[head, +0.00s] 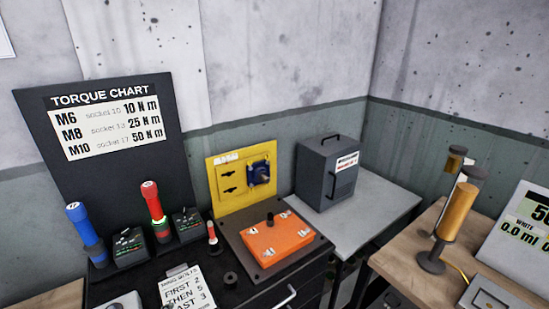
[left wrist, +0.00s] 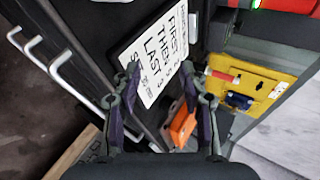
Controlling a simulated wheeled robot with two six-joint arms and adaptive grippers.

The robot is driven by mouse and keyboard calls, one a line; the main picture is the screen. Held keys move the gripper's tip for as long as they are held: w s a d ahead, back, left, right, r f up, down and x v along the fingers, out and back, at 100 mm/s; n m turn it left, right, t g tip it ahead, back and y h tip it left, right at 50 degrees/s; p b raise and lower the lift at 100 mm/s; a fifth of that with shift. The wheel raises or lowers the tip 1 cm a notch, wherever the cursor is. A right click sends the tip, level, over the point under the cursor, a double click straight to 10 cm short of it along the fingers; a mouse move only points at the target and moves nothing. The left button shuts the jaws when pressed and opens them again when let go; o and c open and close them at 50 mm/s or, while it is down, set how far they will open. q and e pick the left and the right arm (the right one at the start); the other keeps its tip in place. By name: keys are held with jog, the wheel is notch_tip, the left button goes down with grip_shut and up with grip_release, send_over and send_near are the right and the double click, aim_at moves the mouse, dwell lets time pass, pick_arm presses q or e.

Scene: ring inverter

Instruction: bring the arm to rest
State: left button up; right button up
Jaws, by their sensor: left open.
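My left gripper (left wrist: 160,72) shows in the left wrist view with its two dark fingers spread apart. It is open, and nothing is held between the fingers. Beyond the fingers are a white printed card (left wrist: 162,52) and an orange block (left wrist: 182,125), partly hidden by the right-hand finger. Neither of my arms shows in the head view, and my right gripper is in no view.
In the head view, the dark cabinet top carries the orange block (head: 276,241), a yellow panel (head: 231,192), blue (head: 83,229) and red (head: 153,203) tools, and the card (head: 187,288). A grey box (head: 326,173) stands on a light table (head: 375,197). Cabinet handles (left wrist: 62,65) show in the wrist view.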

pick_arm(q)
jog(key=s+d+n+g+h, duration=0.25)
jog(key=s+n+g, duration=0.45)
jog(key=s+n, duration=0.5)
jog(key=s+a+f+n+g, duration=0.1)
jog(key=s+f, duration=0.1)
jog(key=f, duration=1.3)
jog(key=s+a+f+n, duration=0.1)
jog(key=s+f, duration=0.1)
jog(key=f, duration=1.3)
jog(key=s+a+f+g, duration=0.1)
jog(key=s+f, duration=1.2)
jog(key=s, duration=0.3)
jog(key=shift+s+y, duration=0.3)
jog(key=shift+y, duration=0.05)
jog(key=shift+a+f, duration=0.1)
